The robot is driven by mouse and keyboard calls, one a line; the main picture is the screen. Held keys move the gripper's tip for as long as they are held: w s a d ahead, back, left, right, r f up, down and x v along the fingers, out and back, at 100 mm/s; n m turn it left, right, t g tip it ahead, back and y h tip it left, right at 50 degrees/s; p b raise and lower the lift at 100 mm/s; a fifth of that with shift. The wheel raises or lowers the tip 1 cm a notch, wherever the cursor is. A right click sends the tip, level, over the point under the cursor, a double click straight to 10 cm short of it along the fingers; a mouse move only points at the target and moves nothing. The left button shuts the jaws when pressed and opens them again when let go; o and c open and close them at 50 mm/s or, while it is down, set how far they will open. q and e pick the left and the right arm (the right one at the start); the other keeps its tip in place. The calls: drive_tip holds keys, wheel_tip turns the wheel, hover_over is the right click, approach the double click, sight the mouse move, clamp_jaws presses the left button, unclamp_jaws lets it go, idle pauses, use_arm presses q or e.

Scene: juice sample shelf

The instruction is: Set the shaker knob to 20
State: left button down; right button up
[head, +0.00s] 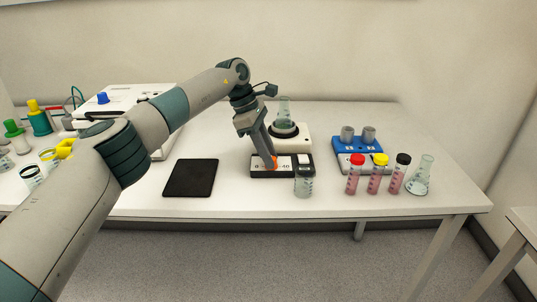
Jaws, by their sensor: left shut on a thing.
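My left gripper (271,160) reaches down to the shaker's control panel (290,173) at the middle front of the table. It is shut on the orange knob (274,161), which the fingers partly cover. The panel has a white face in a dark frame, with marks I can partly read as 0 and 40. The knob's pointer is too small to tell. Behind the panel is the white shaker body (301,139) with a dark round platform, and a clear flask (285,109) stands on it. My right gripper is not in view.
A clear beaker (304,184) stands just in front of the panel. A black mat (191,178) lies to the left. Capped tubes with red (355,174), yellow (377,174) and black (399,174) caps, a conical flask (420,176) and a blue block (358,147) are to the right.

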use_arm(q)
drive_tip(key=c, duration=1.5)
unclamp_jaws()
drive_tip(key=shift+v, duration=8.7)
